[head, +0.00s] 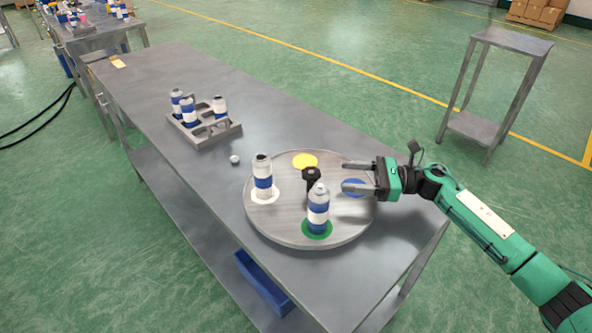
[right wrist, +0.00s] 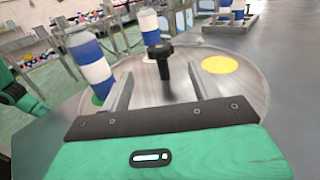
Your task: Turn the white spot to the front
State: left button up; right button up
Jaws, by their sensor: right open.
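The round grey turntable (head: 285,226) lies on the near end of the table, with a black knob (head: 311,181) at its centre. The white spot (head: 275,198) is on its left side, under a blue-and-white can (head: 263,178). The green spot (head: 317,235) is at the front, under another can (head: 318,208). The yellow spot (head: 305,160) is at the back and the blue spot (head: 354,188) at the right; both are bare. My right gripper (head: 346,176) is open over the blue spot, fingers pointing at the knob. In the right wrist view the knob (right wrist: 164,62) shows between and beyond the fingertips.
A grey rack (head: 205,132) with several cans stands farther back on the table (head: 165,85). A small silvery piece (head: 234,159) lies between rack and turntable. A small metal stand (head: 510,40) is on the floor at the right. The table's far end is mostly clear.

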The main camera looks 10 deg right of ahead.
aim_at(304, 171)
jog(key=p+x, duration=0.3)
jog(key=x, duration=0.8)
jog(key=shift+r, duration=0.1)
jog(key=shift+w+a+p, duration=0.2)
jog(key=shift+a+p, duration=0.1)
jog(key=shift+a, duration=0.25)
pick_arm(q)
jog(key=s, duration=0.3)
jog(key=s+r, duration=0.1)
jog(key=s, duration=0.1)
jog(key=shift+a, duration=0.3)
pick_arm(e)
grip_shut()
